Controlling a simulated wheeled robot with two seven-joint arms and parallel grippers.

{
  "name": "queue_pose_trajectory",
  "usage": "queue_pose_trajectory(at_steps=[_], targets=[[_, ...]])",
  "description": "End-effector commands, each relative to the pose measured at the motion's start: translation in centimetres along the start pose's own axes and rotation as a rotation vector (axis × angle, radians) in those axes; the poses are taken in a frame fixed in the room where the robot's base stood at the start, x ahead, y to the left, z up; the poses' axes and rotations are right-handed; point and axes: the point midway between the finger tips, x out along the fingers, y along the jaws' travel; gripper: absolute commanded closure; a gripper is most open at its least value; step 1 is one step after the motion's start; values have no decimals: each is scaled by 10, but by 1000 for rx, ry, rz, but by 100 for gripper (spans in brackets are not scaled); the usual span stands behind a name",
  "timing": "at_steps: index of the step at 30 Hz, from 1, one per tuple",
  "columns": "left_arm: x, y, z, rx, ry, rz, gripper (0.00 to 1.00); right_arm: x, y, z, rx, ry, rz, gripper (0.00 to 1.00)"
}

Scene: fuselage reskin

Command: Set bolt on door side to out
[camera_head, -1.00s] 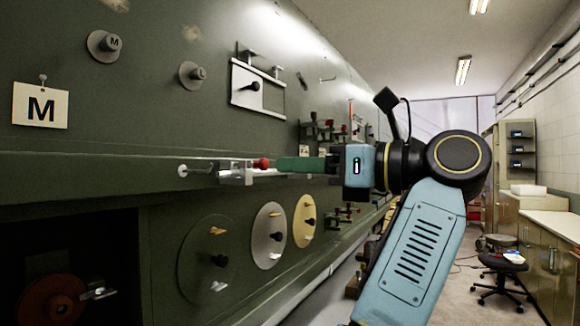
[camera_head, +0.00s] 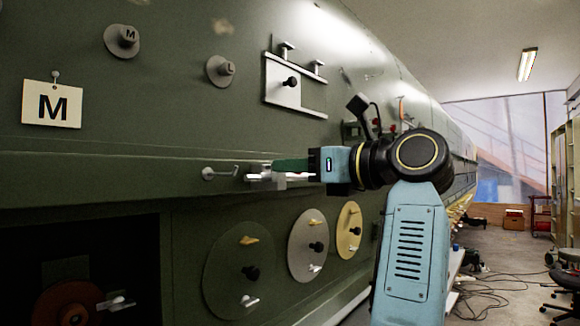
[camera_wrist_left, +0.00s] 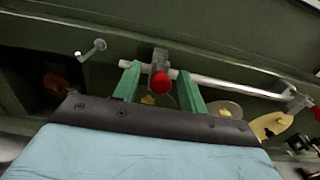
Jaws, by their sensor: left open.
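The bolt is a pale metal rod (camera_wrist_left: 235,84) running along the green fuselage wall through a grey bracket (camera_head: 262,171). A red knob (camera_wrist_left: 160,83) stands out from the rod at a bracket in the left wrist view. My left gripper (camera_head: 288,166) has green fingers and is at the bolt. In the left wrist view its fingers are apart, one on each side of the red knob. I cannot tell whether they touch it. In the head view the knob is hidden. My right gripper is not in view.
A small hooked pin (camera_head: 218,173) is on the wall left of the bracket. Round plates with handles, including a yellow one (camera_head: 348,229), sit below. An M tag (camera_head: 52,104) hangs upper left. A second red knob shows at the left wrist view's right edge. Cables lie on the floor.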

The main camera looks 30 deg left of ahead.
Motion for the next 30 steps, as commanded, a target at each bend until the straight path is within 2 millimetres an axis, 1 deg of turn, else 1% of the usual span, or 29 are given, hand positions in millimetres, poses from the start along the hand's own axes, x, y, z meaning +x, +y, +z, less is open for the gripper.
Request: queue_pose_trajectory(at_steps=[1, 6, 15, 24, 25, 30], targets=[[7, 0, 0, 0, -1, 2, 58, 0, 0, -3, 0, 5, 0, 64], [19, 0, 0, 1, -1, 1, 58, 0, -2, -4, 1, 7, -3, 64], [20, 0, 0, 1, -1, 0, 58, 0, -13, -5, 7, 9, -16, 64], [20, 0, 0, 1, -1, 0, 97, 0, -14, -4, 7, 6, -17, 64], [20, 0, 0, 0, -1, 0, 100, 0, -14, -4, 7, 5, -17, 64], [20, 0, 0, 0, -1, 0, 100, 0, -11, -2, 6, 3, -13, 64]])
